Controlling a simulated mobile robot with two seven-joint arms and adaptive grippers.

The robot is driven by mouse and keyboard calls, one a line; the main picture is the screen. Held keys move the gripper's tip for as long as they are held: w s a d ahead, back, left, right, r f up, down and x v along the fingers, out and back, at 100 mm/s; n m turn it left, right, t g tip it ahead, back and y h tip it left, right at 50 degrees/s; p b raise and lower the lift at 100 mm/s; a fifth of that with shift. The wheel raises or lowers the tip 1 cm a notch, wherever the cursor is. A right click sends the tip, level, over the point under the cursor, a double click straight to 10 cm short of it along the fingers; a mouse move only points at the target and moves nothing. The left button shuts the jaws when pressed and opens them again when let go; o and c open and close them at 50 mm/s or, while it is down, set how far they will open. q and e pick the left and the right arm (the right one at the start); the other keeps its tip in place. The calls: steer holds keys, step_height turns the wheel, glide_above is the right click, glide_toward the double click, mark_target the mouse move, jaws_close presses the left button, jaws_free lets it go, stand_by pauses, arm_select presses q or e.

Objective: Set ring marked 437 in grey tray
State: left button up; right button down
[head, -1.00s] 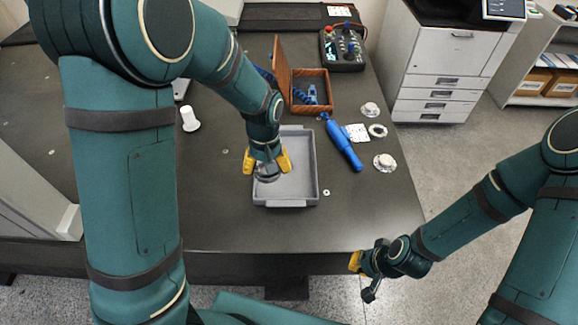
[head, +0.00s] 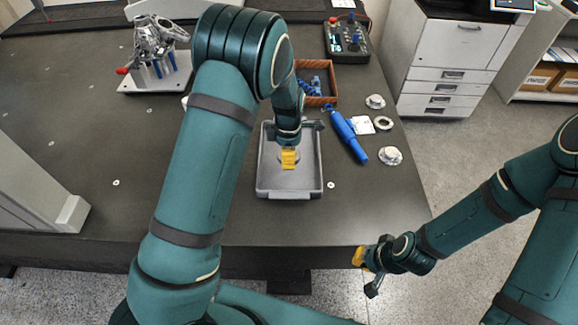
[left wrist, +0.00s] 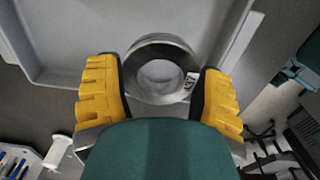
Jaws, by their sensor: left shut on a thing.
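The grey tray (head: 263,180) lies on the dark table near its front edge; it also shows in the left wrist view (left wrist: 90,40). My left gripper (head: 289,160) is over the tray's interior. In the left wrist view, its yellow fingers (left wrist: 160,80) are shut on a dark metal ring (left wrist: 160,46), one on each side. A small white label on the ring looks like 437. The tray floor shows beyond the ring; I cannot tell whether they touch. My right gripper (head: 361,258) hangs empty off the table's front edge, its jaw gap unclear.
Right of the tray are a blue tool (head: 347,136), a white card (head: 361,125), a pale ring (head: 383,123) and two round flanged parts (head: 390,155) (head: 375,101). An orange-brown box (head: 332,70) and a control box (head: 346,38) stand behind. A metal fixture (head: 155,52) stands back left.

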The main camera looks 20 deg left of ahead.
mark_target(289, 174)
arm_select(q)
step_height(289, 174, down, 8)
steer(key=shift+f+b, duration=0.1)
steer(key=shift+b, duration=0.8)
steer(key=o, duration=1.3)
steer(key=shift+c, duration=0.2)
step_height(289, 174, up, 12)
steer(key=p, duration=0.3)
